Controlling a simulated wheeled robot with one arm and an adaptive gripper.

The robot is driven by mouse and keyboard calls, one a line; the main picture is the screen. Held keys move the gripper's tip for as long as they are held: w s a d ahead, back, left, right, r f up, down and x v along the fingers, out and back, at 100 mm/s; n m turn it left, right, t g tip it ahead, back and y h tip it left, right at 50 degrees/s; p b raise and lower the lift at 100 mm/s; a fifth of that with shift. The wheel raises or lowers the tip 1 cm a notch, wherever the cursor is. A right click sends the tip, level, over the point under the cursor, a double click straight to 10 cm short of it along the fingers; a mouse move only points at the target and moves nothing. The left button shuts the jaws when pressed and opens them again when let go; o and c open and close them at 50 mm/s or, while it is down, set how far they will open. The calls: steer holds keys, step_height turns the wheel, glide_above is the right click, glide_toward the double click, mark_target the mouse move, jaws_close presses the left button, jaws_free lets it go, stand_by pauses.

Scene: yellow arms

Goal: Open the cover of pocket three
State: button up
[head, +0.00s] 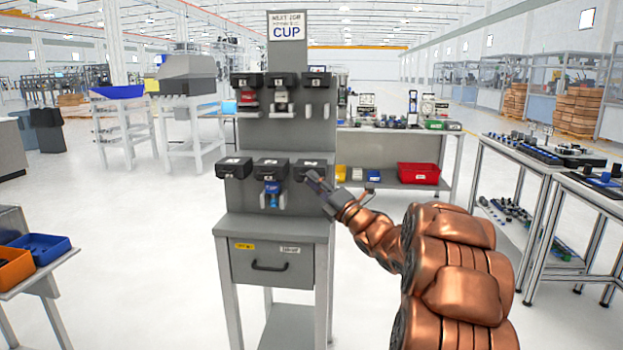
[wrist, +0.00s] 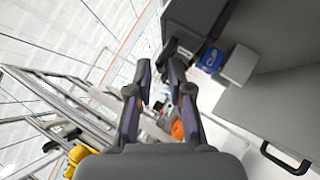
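A grey pocket stand has two rows of black pocket covers, three in each row. The upper right cover (head: 317,79) and the lower right cover (head: 308,166) both look shut. Their small labels are too small to read, so I cannot tell which is pocket three. My gripper (head: 316,183) is at the right end of the lower row, close to the lower right cover. In the wrist view its fingers (wrist: 160,72) are apart with nothing held between them. A dark cover (wrist: 194,20) is just beyond the right finger; I cannot tell whether they touch.
A blue item (head: 271,190) hangs under the lower middle cover. A red item (head: 249,98) sits under the upper left one. Below is a ledge and a drawer with a black handle (head: 269,266). A bench with a red bin (head: 418,173) stands behind to the right.

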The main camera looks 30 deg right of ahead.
steer(key=shift+w+a+r, duration=0.1)
steer(key=shift+w+r, duration=0.15)
steer(key=shift+w, duration=0.4)
jaws_close()
